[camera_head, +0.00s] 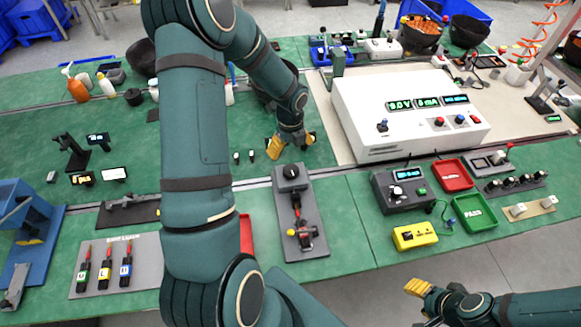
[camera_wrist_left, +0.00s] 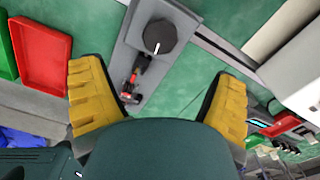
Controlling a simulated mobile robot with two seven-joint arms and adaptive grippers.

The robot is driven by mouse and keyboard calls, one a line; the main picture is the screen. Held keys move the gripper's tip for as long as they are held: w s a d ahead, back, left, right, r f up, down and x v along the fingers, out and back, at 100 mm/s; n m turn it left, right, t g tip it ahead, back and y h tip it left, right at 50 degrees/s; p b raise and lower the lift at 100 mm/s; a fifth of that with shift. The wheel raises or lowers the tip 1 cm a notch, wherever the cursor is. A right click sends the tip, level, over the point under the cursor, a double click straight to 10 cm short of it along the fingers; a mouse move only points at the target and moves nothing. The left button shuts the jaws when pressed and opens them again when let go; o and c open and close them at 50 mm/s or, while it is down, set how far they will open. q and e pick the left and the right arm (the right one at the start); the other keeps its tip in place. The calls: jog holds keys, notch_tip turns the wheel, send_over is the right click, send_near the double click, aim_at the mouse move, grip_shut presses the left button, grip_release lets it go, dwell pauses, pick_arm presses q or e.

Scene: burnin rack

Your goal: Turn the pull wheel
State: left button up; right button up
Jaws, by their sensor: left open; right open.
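A grey board (camera_head: 316,242) lies on the green table at the middle. At its far end is a round black knob with a white mark (camera_head: 291,173), which looks like the wheel; it also shows in the left wrist view (camera_wrist_left: 156,37). A black and red fixture (camera_head: 299,220) with a yellow ball sits nearer on the board. My left gripper (camera_head: 291,146) points down just beyond the knob, open and empty. In the left wrist view its yellow fingers (camera_wrist_left: 160,80) are spread wide, with the board between and beyond them. My right gripper (camera_head: 419,289) is open at the lower right, off the table's front edge.
A white power supply (camera_head: 375,125) with lit displays stands to the right. A dark meter box (camera_head: 401,189), red tray (camera_head: 453,175), green tray (camera_head: 474,213) and yellow box (camera_head: 414,236) lie front right. My left arm hides part of the left table.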

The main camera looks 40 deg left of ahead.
aim_at(290, 168)
pick_arm(q)
notch_tip(290, 168, down, 10)
jog(key=shift+a+f, duration=0.1)
dwell(0.4)
jog(key=shift+w, duration=0.1)
jog(key=c, duration=1.2)
